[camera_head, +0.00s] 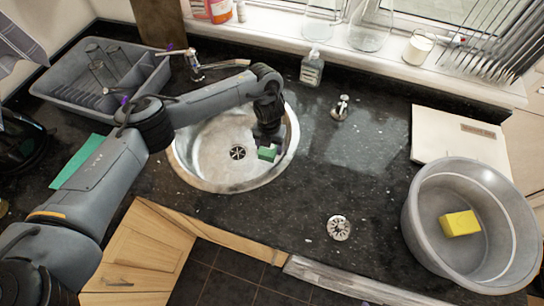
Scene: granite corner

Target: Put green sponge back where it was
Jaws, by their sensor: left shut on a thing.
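The green sponge (267,153) is a small green block over the right part of the round metal sink (205,160). My left gripper (268,145) points down and is shut on the green sponge. The dark fingers hide part of it. I cannot tell how high the sponge is above the sink floor. My right gripper is not in view.
A grey tub (413,213) with a yellow sponge (460,223) stands at right. A grey dish rack (75,98), tap (200,70) and soap bottle (312,69) stand behind. A green flat piece (76,162) lies left. Counter right of the sink is largely clear.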

